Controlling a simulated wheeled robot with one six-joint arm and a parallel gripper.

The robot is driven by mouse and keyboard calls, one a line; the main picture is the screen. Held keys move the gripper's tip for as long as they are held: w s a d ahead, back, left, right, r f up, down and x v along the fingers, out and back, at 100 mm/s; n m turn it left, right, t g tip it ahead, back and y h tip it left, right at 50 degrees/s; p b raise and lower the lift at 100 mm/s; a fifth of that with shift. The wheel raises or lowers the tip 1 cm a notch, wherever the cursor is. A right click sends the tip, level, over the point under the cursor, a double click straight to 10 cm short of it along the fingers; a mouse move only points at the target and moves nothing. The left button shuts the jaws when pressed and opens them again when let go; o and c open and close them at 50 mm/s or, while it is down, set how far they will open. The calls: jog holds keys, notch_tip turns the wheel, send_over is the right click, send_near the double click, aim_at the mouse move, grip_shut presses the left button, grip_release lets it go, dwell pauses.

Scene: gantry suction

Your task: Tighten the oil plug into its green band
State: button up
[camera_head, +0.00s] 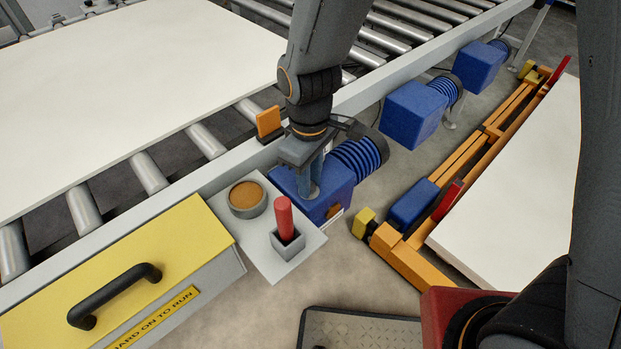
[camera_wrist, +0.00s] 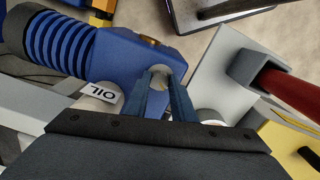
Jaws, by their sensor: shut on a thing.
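My gripper (camera_head: 309,192) points down at the near blue gear housing (camera_head: 338,182) beside the conveyor. In the wrist view my gripper (camera_wrist: 161,84) has its two blue-grey fingers closed on a small round pale metal piece (camera_wrist: 160,74), apparently the oil plug, at the top of the blue housing (camera_wrist: 125,62). A white tag reading OIL (camera_wrist: 97,93) lies left of the fingers. The plug is mostly hidden by the fingers, and no green band or marking can be made out. I cannot tell how deep the plug sits.
A grey shelf (camera_head: 262,257) beside the housing holds a round cup with brown contents (camera_head: 247,196) and a red-handled tool (camera_head: 284,217) in a square holder. A yellow cover with a black handle (camera_head: 115,296) is at lower left. An orange frame (camera_head: 404,256) stands right.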

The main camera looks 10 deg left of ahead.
jog(key=shift+s+r+m+p, duration=0.1)
jog(key=shift+r+m+p, duration=0.05)
jog(key=shift+m+p, duration=0.95)
jog(key=shift+p, duration=0.05)
jog(key=o, duration=1.1)
jog(key=shift+c, duration=0.2)
jog(key=shift+r, duration=3.8)
jog(key=s+d+r+m, duration=0.1)
jog(key=d+m, duration=0.4)
jog(key=d, duration=0.7)
jog(key=s+d+r+m, duration=0.1)
jog(key=d+m, duration=0.4)
jog(key=d, duration=0.8)
jog(key=shift+s+r+m, duration=0.3)
jog(key=shift+s+r, duration=0.05)
jog(key=shift+r, duration=0.15)
